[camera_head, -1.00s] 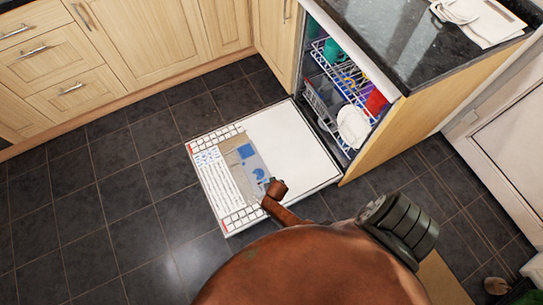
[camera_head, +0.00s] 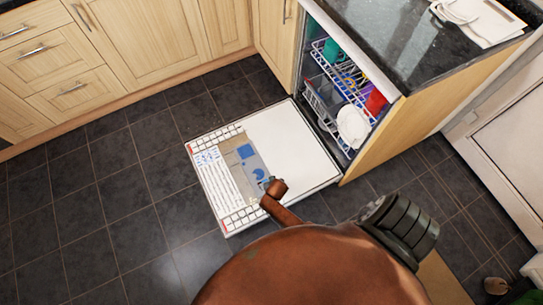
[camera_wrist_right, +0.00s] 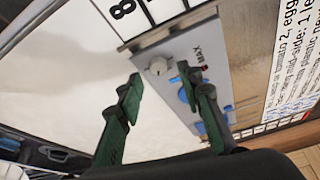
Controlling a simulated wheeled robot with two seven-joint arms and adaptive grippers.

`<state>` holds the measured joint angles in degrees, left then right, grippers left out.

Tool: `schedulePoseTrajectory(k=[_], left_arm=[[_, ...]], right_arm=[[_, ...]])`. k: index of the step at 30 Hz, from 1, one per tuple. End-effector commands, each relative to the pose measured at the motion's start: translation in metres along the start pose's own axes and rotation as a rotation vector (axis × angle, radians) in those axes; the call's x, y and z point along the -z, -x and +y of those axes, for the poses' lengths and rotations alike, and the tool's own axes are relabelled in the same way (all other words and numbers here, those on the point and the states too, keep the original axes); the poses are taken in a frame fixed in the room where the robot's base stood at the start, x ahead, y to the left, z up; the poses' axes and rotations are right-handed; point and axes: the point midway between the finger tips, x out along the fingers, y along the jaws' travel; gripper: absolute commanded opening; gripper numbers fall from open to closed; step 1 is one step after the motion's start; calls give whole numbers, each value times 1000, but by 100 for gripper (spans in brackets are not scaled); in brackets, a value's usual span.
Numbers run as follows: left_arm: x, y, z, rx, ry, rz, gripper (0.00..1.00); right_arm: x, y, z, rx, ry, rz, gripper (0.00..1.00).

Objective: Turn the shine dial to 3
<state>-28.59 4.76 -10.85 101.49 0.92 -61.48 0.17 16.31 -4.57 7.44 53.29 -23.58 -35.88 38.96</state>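My right gripper (camera_wrist_right: 163,80) is open in the wrist view, with green fingers pointing at the panel. The knob appears between the two fingertips; contact cannot be told. In the head view my brown arm hides most of the right gripper. My left gripper is not in view.
The door lies flat with printed sheets on it. Racks (camera_head: 343,75) with dishes stand inside the dishwasher, with a white plate (camera_head: 353,126) at the front. A dark granite worktop (camera_head: 400,45) is above. Dark tiled floor (camera_head: 90,215) is clear at left.

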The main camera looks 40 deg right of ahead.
Motion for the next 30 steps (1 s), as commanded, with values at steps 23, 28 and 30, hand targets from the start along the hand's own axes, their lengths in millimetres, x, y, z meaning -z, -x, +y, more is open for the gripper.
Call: schedulePoseTrajectory(k=[23, 28, 30], left_arm=[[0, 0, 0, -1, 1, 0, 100], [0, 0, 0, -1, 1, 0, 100], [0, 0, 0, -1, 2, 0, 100]], right_arm=[[32, 80, 0, 1, -1, -2, 34], [32, 80, 0, 1, 0, -2, 34], [32, 80, 0, 1, 0, -1, 34]])
